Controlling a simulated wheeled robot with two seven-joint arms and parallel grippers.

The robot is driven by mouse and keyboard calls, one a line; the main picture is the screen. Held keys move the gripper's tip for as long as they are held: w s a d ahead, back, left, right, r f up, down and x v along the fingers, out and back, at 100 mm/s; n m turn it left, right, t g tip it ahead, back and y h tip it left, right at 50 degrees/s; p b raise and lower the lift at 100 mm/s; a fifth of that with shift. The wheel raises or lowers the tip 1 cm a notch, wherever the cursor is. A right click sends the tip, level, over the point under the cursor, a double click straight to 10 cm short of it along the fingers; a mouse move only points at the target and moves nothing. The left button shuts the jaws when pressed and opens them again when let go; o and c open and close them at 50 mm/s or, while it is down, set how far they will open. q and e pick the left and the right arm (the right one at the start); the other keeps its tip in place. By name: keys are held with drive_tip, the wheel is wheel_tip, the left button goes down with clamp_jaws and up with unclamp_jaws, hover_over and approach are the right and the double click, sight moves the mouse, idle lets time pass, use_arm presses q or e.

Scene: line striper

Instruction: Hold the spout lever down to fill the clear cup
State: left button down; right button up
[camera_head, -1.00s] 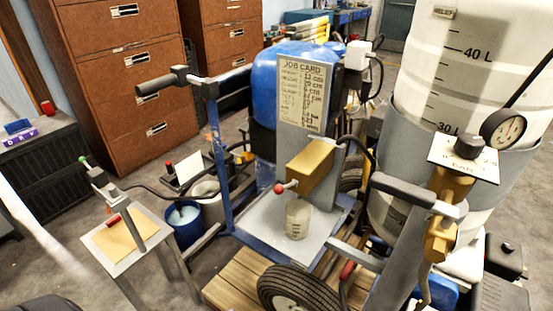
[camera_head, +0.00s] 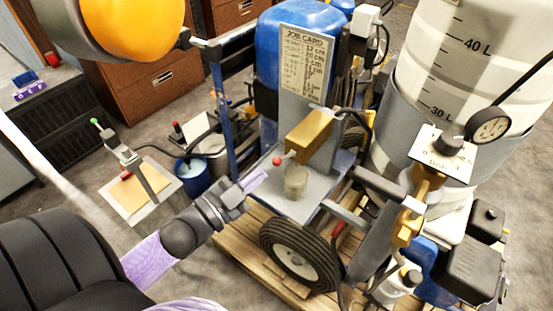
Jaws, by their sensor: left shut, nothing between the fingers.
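The clear cup (camera_head: 296,181) stands upright on the grey tray (camera_head: 312,205) of the blue-framed cart, under the brass spout block (camera_head: 309,136). The spout lever ends in a red ball (camera_head: 277,161) on the block's left side. My left gripper (camera_head: 258,179) comes in from the lower left and is shut and empty. Its tips are just below and left of the red ball, and I cannot tell whether they touch. The level inside the cup is too small to read. My right gripper is not in view.
A large tank (camera_head: 440,60) with a gauge (camera_head: 490,127) stands at the right. A black tyre (camera_head: 298,252) is in front of the tray. A blue bucket (camera_head: 190,175) and a small stand with a tan panel (camera_head: 141,190) are at the left. A job card (camera_head: 303,63) hangs behind.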

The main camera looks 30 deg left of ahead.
sight(276, 162)
use_arm(q)
drive_tip(key=w, duration=0.2)
drive_tip(key=w+f, duration=0.1)
drive_tip(key=w, duration=0.2)
drive_tip(key=w+f+b, duration=0.1)
drive_tip(key=w, duration=0.2)
drive_tip(key=shift+d, duration=0.2)
drive_tip(key=shift+s+a+f, duration=0.15)
drive_tip(key=shift+a+f, duration=0.1)
drive_tip(key=shift+f, duration=0.05)
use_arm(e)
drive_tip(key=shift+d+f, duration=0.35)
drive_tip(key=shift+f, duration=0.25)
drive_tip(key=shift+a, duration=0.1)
